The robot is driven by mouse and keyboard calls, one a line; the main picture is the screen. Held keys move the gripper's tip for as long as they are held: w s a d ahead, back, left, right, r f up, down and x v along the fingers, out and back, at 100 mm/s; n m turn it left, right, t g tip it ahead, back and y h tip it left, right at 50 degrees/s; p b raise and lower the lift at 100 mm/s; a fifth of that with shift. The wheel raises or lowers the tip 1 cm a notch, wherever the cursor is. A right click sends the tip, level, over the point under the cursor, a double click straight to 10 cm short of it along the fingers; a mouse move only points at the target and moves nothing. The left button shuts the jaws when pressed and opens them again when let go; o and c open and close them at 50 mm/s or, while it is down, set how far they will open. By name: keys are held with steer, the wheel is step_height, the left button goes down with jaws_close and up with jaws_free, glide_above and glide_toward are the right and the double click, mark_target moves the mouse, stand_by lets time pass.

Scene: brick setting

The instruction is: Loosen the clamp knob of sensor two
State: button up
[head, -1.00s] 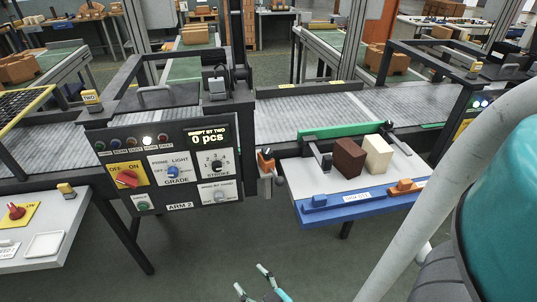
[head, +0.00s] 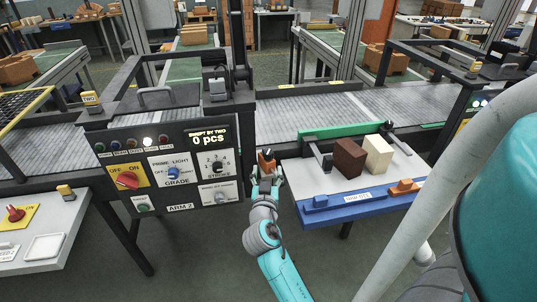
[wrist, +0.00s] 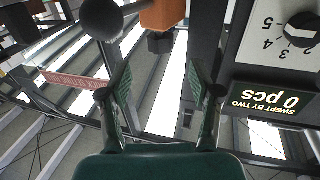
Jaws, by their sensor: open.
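A small orange sensor block (head: 266,158) sits on a bracket at the right edge of the control panel, beside the conveyor. My gripper (head: 266,175) is just below it, with its fingers pointing up toward it. In the wrist view the orange block (wrist: 163,14) is at the top edge, with a dark faceted piece (wrist: 160,42) under it. A dark round knob (wrist: 108,18) is at its left. My gripper (wrist: 160,72) is open there and nothing is between its fingers. The knob is hidden or unclear in the head view.
The control panel (head: 165,168), marked ARM 2, stands close on the left; its display reads 0 pcs. On the right, a blue-edged tray table (head: 345,208) bears a brown block (head: 349,157) and a cream block (head: 378,153). The conveyor (head: 300,112) runs behind.

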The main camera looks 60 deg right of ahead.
mark_target(268, 158)
steer(key=x, duration=0.9)
steer(key=shift+w+d, duration=0.1)
steer(key=shift+w, duration=0.05)
steer(key=c, duration=1.2)
